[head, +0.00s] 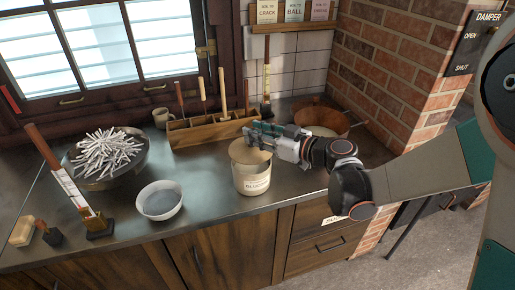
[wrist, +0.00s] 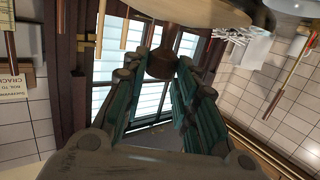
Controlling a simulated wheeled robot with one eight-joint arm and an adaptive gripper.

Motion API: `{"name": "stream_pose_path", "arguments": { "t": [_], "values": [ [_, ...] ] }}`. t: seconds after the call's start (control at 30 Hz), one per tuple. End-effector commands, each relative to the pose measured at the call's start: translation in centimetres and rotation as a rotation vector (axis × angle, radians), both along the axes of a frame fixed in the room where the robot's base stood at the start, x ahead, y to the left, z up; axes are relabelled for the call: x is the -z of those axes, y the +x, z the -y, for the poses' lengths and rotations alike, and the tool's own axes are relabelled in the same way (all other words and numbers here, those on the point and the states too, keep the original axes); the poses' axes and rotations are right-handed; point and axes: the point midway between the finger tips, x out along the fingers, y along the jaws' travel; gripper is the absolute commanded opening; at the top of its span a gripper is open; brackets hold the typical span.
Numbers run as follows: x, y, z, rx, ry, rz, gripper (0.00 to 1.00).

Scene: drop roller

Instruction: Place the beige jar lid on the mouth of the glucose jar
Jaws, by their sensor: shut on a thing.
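The glucose jar (head: 253,184), cream with a label, stands upright on the metal counter near its front edge. The beige jar lid (head: 246,152) shows at the jar's mouth, below my gripper (head: 256,133). I cannot tell whether the lid touches the rim or hangs just above it. My gripper is shut on the lid's brown knob, reaching in from the right. In the wrist view, the knob sits between the green-padded fingers (wrist: 162,76), with the beige lid (wrist: 195,10) beyond it. The jar's mouth is mostly hidden by the lid and gripper.
A wooden tool rack (head: 207,131) stands close behind the jar. A copper pan (head: 318,113) is behind right, near the brick wall. A white bowl (head: 159,201) is to the left, with a bowl of white sticks (head: 106,155) further left.

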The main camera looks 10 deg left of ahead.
Motion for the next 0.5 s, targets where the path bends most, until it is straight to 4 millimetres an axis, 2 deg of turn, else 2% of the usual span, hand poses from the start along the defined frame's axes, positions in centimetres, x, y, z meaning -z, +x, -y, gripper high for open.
{"name": "stream_pose_path", "arguments": {
  "t": [0.3,0.5],
  "values": [
    [4.0,0.0,0.0,0.0,0.0,0.0,0.0],
    [4.1,0.0,0.0,0.0,0.0,0.0,0.0]
  ]
}}
